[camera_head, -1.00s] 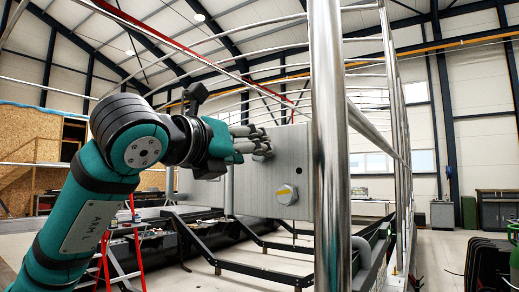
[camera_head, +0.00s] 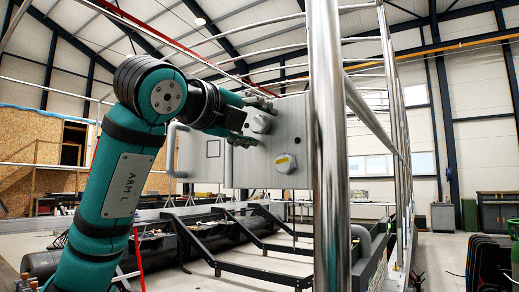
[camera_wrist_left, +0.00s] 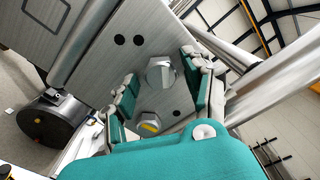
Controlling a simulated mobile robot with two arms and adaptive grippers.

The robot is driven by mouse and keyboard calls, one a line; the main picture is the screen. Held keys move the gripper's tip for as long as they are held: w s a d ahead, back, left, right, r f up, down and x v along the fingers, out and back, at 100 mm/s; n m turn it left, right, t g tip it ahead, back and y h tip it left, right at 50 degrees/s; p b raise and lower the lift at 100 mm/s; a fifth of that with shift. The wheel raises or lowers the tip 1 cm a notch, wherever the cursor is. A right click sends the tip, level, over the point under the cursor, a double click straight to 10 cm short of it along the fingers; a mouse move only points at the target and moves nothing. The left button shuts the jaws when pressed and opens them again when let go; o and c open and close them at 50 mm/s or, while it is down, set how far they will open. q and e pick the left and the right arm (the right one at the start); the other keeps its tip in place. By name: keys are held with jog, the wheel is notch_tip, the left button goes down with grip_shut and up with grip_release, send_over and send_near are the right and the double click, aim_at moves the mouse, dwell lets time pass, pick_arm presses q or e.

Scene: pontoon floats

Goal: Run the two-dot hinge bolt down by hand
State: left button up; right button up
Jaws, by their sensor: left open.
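A grey metal plate (camera_head: 300,125) carries two hex-headed bolts. The upper bolt (camera_head: 261,124) is plain silver; in the left wrist view this bolt (camera_wrist_left: 160,73) sits beside two black dots (camera_wrist_left: 130,40). The lower bolt (camera_head: 286,164) has a yellow mark; in the left wrist view this lower bolt (camera_wrist_left: 150,125) has a single dark dot near it. My left gripper (camera_head: 253,122) is open at the upper bolt. In the left wrist view its fingers (camera_wrist_left: 160,86) stand on either side of that bolt's head, with visible gaps. My right gripper is out of view.
A thick shiny upright post (camera_head: 326,150) stands just right of the plate, with railings (camera_head: 375,110) behind it. A grey bent tube handle (camera_head: 172,150) is left of the plate. Black frame beams (camera_head: 230,245) lie below.

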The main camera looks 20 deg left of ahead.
pick_arm(q)
jog(key=shift+d+f+n+b, duration=0.1)
jog(key=shift+f+n+b, duration=0.2)
jog(key=shift+n, duration=0.8)
jog(key=shift+r+n, duration=0.3)
jog(key=shift+n, duration=0.5)
jog(key=shift+f+n+b, duration=0.1)
jog(key=shift+n+b, duration=0.3)
jog(key=shift+b, duration=0.2)
jog(key=n+b, duration=0.3)
jog(key=n, duration=0.3)
jog(key=shift+s+f, duration=0.1)
jog(key=n+b, duration=0.1)
jog(key=n, duration=0.2)
jog(key=shift+n, duration=0.4)
jog(key=shift+r+n, duration=0.25)
jog(key=shift+n, duration=0.35)
jog(key=shift+a, duration=0.2)
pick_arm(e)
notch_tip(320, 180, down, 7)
